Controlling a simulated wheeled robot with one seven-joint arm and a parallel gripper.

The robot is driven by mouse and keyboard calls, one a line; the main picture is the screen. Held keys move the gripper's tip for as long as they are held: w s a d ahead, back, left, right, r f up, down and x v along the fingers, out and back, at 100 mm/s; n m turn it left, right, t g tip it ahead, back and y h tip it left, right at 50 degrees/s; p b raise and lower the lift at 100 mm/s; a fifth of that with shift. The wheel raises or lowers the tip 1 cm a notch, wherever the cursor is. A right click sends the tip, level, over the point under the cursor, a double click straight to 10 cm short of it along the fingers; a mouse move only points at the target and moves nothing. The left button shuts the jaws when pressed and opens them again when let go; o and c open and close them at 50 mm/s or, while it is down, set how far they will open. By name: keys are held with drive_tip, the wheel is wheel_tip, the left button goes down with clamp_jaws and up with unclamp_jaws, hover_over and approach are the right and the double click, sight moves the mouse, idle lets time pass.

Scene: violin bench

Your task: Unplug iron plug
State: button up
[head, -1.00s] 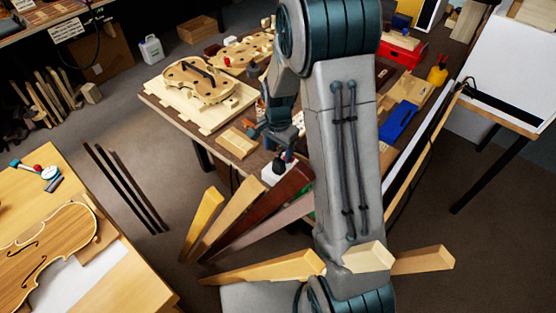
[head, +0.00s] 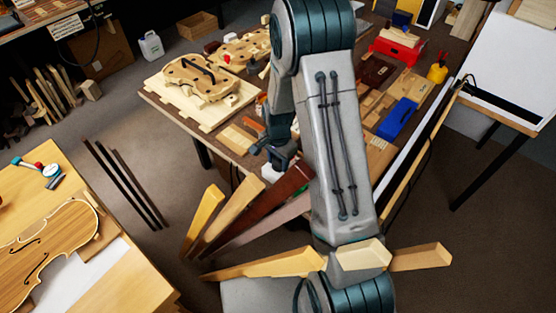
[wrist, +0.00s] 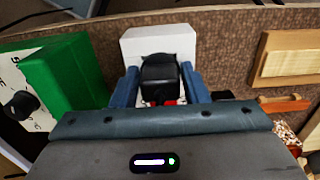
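The black iron plug (wrist: 160,75) shows in the wrist view, in front of a white block-like socket (wrist: 158,38) at the table edge. My gripper (wrist: 160,84) has its two blue fingers on either side of the plug, very close to its sides. I cannot tell whether they press on it. Small red bits show between the fingers below the plug. The plug's contact with the socket is hidden. In the head view my gripper (head: 281,163) is low at the near table edge, beside the white socket (head: 269,173), partly covered. The iron is not identifiable.
A green box (wrist: 70,70) stands just left of the fingers in the wrist view. A wooden block (wrist: 285,57) lies to the right. In the head view, several wood strips (head: 240,215) fan out before the workbench (head: 160,92). Violin parts lie on the bench.

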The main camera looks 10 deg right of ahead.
sight(278, 159)
drive_tip(key=shift+o, duration=1)
drive_tip(key=shift+c, duration=1.1)
drive_tip(key=shift+r+p, duration=0.3)
drive_tip(key=shift+r, duration=0.4)
drive_tip(key=shift+r+p, duration=0.45)
drive_tip(key=shift+r, duration=0.35)
drive_tip(key=shift+r, duration=0.1)
drive_tip(key=shift+r+p, duration=2.1)
drive_tip(key=shift+r, duration=1.3)
